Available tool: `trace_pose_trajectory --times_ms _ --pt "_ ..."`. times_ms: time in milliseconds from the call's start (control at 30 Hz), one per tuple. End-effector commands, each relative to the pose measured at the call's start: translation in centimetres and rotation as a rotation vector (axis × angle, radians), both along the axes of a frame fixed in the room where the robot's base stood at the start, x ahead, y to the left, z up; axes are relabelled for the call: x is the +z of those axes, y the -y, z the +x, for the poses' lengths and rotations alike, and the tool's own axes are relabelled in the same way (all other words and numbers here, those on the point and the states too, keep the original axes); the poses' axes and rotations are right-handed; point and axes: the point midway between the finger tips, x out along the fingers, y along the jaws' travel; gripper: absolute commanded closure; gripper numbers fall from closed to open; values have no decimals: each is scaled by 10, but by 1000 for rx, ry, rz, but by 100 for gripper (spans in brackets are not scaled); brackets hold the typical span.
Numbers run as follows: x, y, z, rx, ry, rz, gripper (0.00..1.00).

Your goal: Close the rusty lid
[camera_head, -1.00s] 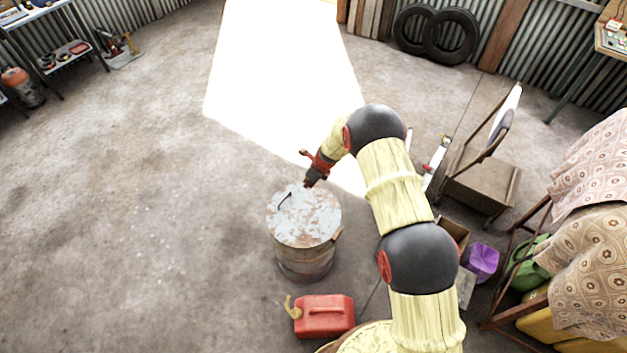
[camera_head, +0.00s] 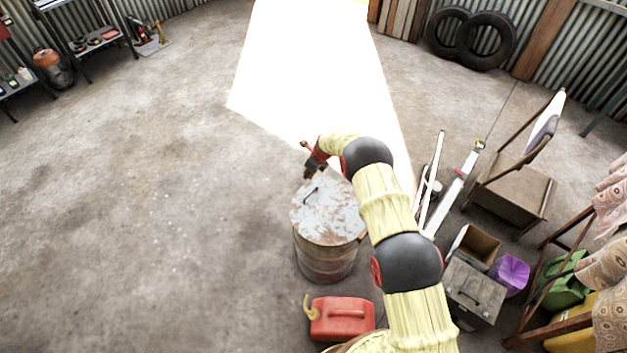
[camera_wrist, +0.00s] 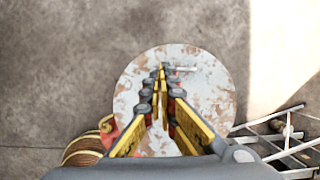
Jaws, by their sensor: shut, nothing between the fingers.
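The rusty lid (camera_head: 335,212) is a round, pale metal disc with brown rust patches and a thin handle (camera_head: 311,194). It lies flat over the top of an upright metal drum (camera_head: 327,262), and I see no clear gap at its edge. In the wrist view the lid (camera_wrist: 205,105) fills the middle, with its handle (camera_wrist: 184,68) just right of my fingertips. My gripper (camera_head: 308,174) is shut and empty, at the far left edge of the lid in the head view. In the wrist view my gripper (camera_wrist: 160,70) overlaps the lid; contact cannot be told.
A red jerry can (camera_head: 342,318) stands in front of the drum. A folded ladder (camera_head: 455,187), a chair (camera_head: 515,190), an open box (camera_head: 474,247), a grey toolbox (camera_head: 474,290) and a purple container (camera_head: 510,274) crowd the right. The concrete floor to the left is clear.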

Motion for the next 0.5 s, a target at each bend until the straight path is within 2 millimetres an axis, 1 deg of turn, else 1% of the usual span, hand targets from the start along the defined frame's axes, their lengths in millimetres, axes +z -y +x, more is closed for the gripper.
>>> trace_pose_trajectory --times_ms 33,267,500 --pt "-16 -6 4 2 1 0 100" --pt "-52 -27 18 2 2 1 100" --pt "-92 -45 29 1 1 1 100"
